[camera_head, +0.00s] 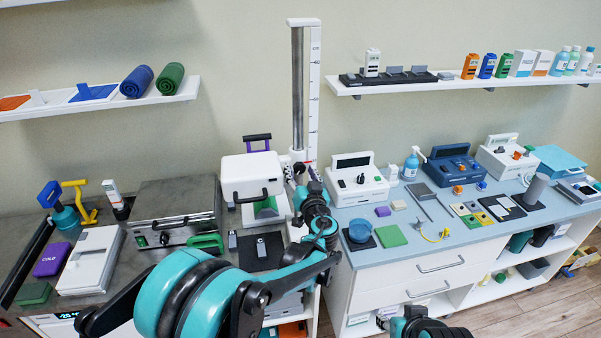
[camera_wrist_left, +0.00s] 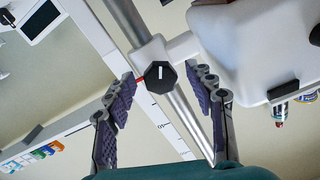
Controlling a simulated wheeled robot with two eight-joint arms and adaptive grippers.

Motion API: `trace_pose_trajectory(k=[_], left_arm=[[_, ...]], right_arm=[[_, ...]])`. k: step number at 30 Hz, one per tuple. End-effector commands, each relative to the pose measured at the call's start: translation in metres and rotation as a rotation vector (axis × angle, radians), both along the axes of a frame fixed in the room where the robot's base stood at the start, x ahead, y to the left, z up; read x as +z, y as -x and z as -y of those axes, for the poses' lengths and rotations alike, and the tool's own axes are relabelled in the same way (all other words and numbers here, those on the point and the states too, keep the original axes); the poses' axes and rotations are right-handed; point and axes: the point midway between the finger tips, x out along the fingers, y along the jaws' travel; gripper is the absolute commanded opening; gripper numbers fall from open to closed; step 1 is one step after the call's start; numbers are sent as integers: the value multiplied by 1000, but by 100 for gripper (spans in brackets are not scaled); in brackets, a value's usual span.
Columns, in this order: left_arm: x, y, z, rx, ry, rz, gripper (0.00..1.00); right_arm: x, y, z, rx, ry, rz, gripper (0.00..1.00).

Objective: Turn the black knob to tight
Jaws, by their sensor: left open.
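The black knob (camera_wrist_left: 160,76) is hexagonal with a white line on its face. It sits on a white sliding collar (camera_wrist_left: 150,53) on a metal post (camera_wrist_left: 185,115), beside a white scale with marks. My left gripper (camera_wrist_left: 163,84) is open, its purple-padded fingers on either side of the knob in the wrist view; contact cannot be told. In the head view the post (camera_head: 297,80) stands upright at the back, and my left gripper (camera_head: 298,172) is at its lower part, hiding the knob. My right gripper's fingers are not visible.
A white box-shaped device (camera_head: 251,176) with a black handle stands just left of the gripper. A white console (camera_head: 357,186) stands close on the right. Shelves hang on the wall at both sides. The wall above the counters is clear around the post.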

Motion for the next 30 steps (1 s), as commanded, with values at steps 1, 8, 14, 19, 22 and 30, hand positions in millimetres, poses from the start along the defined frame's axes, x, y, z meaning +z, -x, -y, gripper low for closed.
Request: trace_pose_trajectory(k=[1,8,14,19,22,30], left_arm=[[0,-1,0,0,0,0,54],[0,-1,0,0,0,0,44],[0,-1,0,0,0,0,4],[0,-1,0,-1,-5,-2,4],[0,-1,0,-1,-19,-6,4],[0,0,0,-1,-146,-42,4]], right_arm=[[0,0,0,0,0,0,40],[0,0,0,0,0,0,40],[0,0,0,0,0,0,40],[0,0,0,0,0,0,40],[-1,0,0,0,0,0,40],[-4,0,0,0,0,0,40]])
